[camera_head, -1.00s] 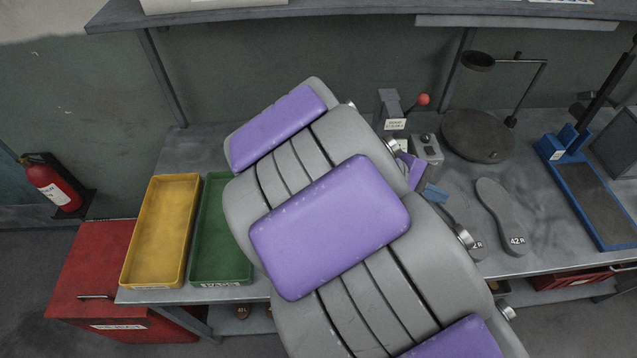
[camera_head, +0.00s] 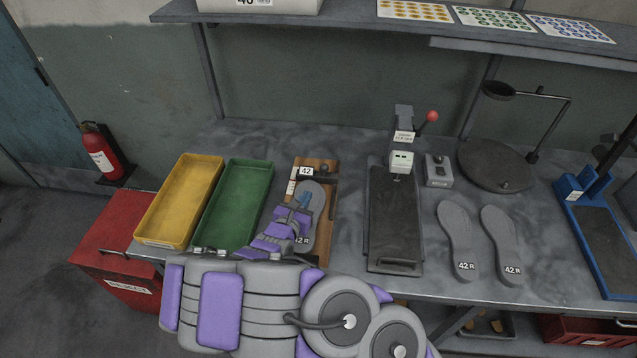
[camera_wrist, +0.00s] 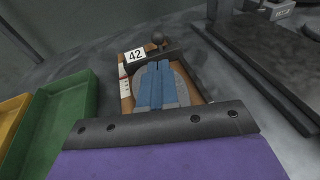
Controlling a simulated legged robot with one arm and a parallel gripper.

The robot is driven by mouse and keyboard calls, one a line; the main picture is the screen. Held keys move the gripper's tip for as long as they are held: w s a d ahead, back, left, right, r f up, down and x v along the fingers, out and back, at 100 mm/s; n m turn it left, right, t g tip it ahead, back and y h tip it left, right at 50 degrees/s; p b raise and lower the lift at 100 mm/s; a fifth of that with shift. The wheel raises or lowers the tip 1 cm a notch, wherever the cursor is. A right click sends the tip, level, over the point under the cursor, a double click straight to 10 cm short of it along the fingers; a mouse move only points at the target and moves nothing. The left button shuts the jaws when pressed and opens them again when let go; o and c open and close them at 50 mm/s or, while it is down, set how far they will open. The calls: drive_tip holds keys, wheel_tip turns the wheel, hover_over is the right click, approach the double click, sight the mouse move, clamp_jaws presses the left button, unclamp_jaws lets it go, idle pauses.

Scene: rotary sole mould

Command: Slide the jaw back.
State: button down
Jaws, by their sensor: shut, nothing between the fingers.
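A wooden fixture board (camera_head: 328,212) labelled 42 lies on the bench with a grey sole (camera_head: 313,198) on it. The fingers hide part of the sole. Whether the fingertips touch the jaw, I cannot tell.
A green tray (camera_head: 207,243) and a yellow tray (camera_head: 139,239) stand left of the board. A black press (camera_head: 396,225) with a red-knobbed lever stands to the right, and two loose grey soles (camera_head: 460,237) lie beyond it. A shelf (camera_head: 330,24) overhangs the back.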

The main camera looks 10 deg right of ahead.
drive_tip(key=shift+s+a+f+n+y, duration=0.15)
drive_tip(key=shift+a+f+n+y, duration=0.15)
drive_tip(key=shift+a+f, duration=0.25)
drive_tip(key=shift+f, duration=0.15)
drive_tip(key=b, duration=0.3)
approach(323, 171)
drive_tip(key=x, duration=0.5)
drive_tip(key=shift+w+f, duration=0.25)
drive_tip(key=shift+w+d, duration=0.45)
drive_tip(key=shift+w, duration=0.2)
drive_tip(key=shift+a, duration=0.1)
